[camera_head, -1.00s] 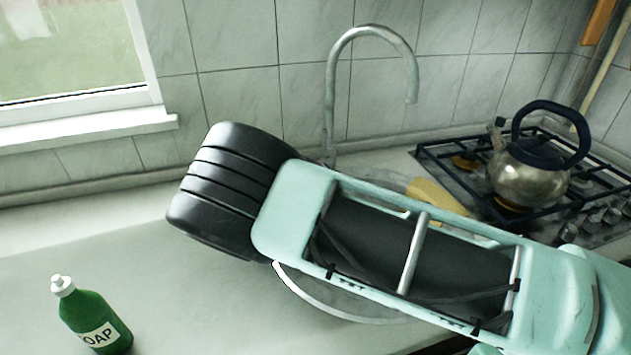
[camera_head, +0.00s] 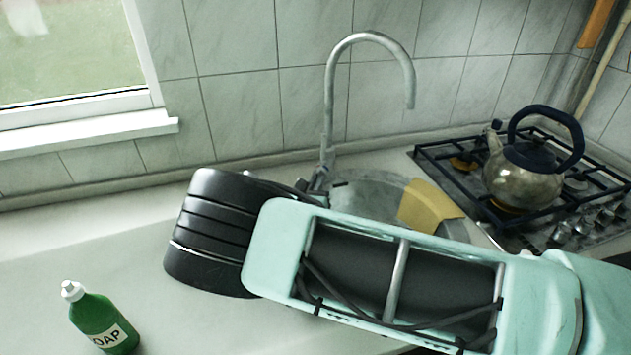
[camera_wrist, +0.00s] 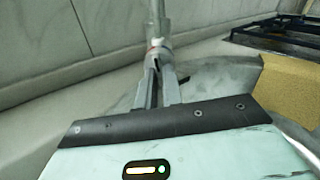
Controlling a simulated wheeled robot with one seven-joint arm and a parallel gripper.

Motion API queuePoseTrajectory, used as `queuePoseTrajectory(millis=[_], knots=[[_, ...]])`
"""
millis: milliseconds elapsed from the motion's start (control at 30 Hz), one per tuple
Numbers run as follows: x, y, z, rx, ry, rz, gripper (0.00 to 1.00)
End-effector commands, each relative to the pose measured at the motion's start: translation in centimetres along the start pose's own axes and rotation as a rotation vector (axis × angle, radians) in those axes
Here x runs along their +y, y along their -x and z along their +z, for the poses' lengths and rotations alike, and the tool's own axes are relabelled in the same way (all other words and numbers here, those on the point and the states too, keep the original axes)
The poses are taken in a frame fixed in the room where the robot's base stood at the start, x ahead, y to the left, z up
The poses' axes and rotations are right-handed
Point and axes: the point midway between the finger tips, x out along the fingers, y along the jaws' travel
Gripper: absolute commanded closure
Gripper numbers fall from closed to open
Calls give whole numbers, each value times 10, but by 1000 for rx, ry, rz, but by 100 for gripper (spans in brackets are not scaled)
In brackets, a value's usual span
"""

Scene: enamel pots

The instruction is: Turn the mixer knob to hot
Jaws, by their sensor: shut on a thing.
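The silver mixer tap (camera_head: 328,110) has a tall curved spout and stands behind the sink. Its knob is at the lower body, with a small red mark, in the wrist view (camera_wrist: 158,52). My gripper (camera_wrist: 158,76) is at the knob, its two grey fingers shut on it. In the head view my gripper (camera_head: 318,183) shows only as fingertips at the tap's base, beyond my black wrist. The fingers cover part of the knob, so its exact angle is hard to tell.
A round metal sink (camera_head: 365,190) with a yellow cloth (camera_head: 428,206) on its rim lies right of the tap. A kettle (camera_head: 525,175) stands on the gas hob (camera_head: 450,160). A green soap bottle (camera_head: 102,322) stands front left. The tiled wall is close behind.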

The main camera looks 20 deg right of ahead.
Motion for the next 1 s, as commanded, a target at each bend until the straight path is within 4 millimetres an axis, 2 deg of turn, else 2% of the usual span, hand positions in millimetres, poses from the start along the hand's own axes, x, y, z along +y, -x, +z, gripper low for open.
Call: queuePoseTrajectory(millis=[500,1000], knots=[[-1,0,1,0,419,1,100],[-1,0,0,0,557,1,100]])
